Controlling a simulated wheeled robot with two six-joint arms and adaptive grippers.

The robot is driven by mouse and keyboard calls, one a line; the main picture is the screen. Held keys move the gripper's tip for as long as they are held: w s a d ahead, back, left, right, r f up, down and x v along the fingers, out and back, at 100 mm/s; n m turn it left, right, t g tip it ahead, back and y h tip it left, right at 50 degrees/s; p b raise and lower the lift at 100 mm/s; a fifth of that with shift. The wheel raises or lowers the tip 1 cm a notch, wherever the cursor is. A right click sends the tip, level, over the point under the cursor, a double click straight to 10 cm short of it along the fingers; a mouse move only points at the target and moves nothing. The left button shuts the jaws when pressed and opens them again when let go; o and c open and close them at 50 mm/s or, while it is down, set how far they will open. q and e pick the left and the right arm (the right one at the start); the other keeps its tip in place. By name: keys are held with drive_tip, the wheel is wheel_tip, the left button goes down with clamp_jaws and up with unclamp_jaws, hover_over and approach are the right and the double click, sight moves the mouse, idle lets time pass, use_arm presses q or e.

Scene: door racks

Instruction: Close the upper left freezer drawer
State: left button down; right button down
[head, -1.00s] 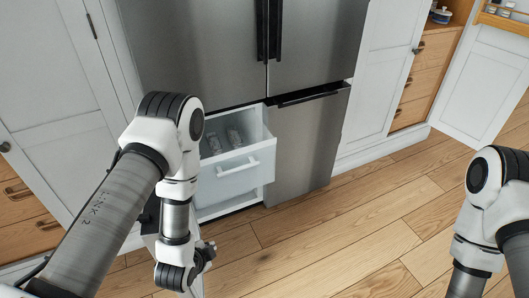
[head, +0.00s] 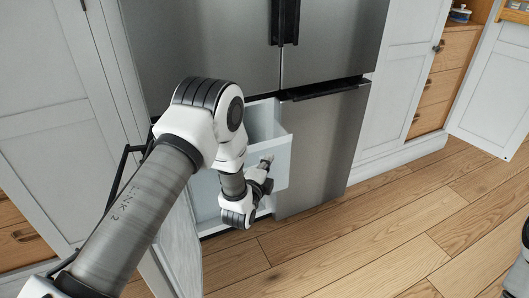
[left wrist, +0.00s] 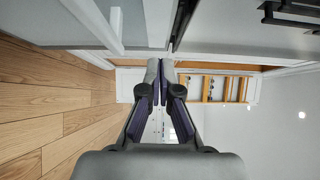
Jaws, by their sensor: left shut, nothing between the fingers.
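The upper left freezer drawer (head: 281,158) is a white bin, pulled out of the steel fridge at its lower left. Its right side and part of its front show in the head view; my left arm hides the rest, including most of its handle. My left gripper (head: 266,161) is at the drawer's front, its fingers shut and empty. I cannot tell whether it touches. In the left wrist view the fingertips (left wrist: 160,68) are together, right of a white bar handle (left wrist: 116,30) on a pale front.
An open white door panel (head: 178,245) stands left of the drawer, behind my left arm. The lower right freezer front (head: 322,145) is shut.

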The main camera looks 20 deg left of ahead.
sight(267, 143)
use_arm(q)
drive_tip(key=w+a, duration=0.1)
drive_tip(key=w, duration=0.1)
drive_tip(key=w+a, duration=0.1)
drive_tip(key=shift+w+a, duration=0.3)
drive_tip(key=shift+w, duration=0.1)
drive_tip(key=shift+w+a, duration=0.3)
use_arm(e)
drive_tip(key=shift+f, duration=0.3)
use_arm(q)
drive_tip(key=shift+a, duration=0.1)
